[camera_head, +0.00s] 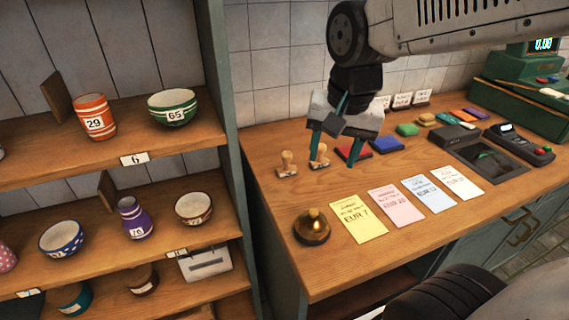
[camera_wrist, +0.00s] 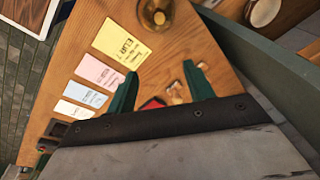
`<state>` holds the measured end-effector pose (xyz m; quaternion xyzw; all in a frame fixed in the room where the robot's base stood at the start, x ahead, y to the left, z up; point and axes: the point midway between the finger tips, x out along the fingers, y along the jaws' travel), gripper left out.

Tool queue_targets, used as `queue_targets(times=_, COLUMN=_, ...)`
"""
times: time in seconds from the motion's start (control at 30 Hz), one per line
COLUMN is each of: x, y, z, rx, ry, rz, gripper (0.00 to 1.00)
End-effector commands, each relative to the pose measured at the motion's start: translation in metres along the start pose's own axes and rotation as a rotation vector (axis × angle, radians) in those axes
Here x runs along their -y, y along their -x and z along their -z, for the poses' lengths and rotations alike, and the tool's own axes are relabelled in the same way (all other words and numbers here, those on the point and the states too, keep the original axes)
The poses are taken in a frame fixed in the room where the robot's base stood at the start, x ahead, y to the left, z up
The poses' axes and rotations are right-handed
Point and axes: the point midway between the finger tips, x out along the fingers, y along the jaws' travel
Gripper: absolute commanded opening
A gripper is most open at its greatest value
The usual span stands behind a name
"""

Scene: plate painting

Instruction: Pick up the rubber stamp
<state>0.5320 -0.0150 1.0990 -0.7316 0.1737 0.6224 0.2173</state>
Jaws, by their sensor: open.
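Two rubber stamps with wooden handles stand upright on the counter in the camera_head view: the left stamp (camera_head: 287,166) and the right stamp (camera_head: 322,158). My gripper (camera_head: 331,158) is open and empty, with its green fingers pointing down over the counter beside the right stamp. The left finger partly covers that stamp. In the camera_wrist view, my gripper's fingers (camera_wrist: 159,85) are spread apart. One stamp (camera_wrist: 177,93) shows between them, closer to the right finger. The other stamp's handle (camera_wrist: 203,66) shows just beyond the right finger.
A red ink pad (camera_head: 348,154) and blue ink pad (camera_head: 387,145) lie right of the stamps. A bell (camera_head: 312,228) and several coloured price slips, including a yellow one (camera_head: 358,219), lie in front. A shelf (camera_head: 150,145) with pottery stands left; a tiled wall (camera_head: 285,65) is behind.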

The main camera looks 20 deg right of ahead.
Motion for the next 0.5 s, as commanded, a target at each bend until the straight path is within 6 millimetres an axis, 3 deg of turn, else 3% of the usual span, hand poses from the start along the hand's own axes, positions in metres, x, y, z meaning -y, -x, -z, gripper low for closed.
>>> queue_targets(times=0.03, x=0.013, y=-0.011, z=0.020, rx=0.002, ry=-0.117, rz=0.002, gripper=0.52)
queue_targets(times=0.2, x=0.055, y=-0.046, z=0.075, rx=-0.016, ry=-0.496, rz=0.033, gripper=0.52)
queue_targets(times=0.33, x=0.078, y=-0.071, z=0.102, rx=-0.021, ry=-0.701, rz=0.055, gripper=0.52)
queue_targets(times=0.5, x=0.093, y=-0.088, z=0.117, rx=-0.023, ry=-0.835, rz=0.071, gripper=0.52)
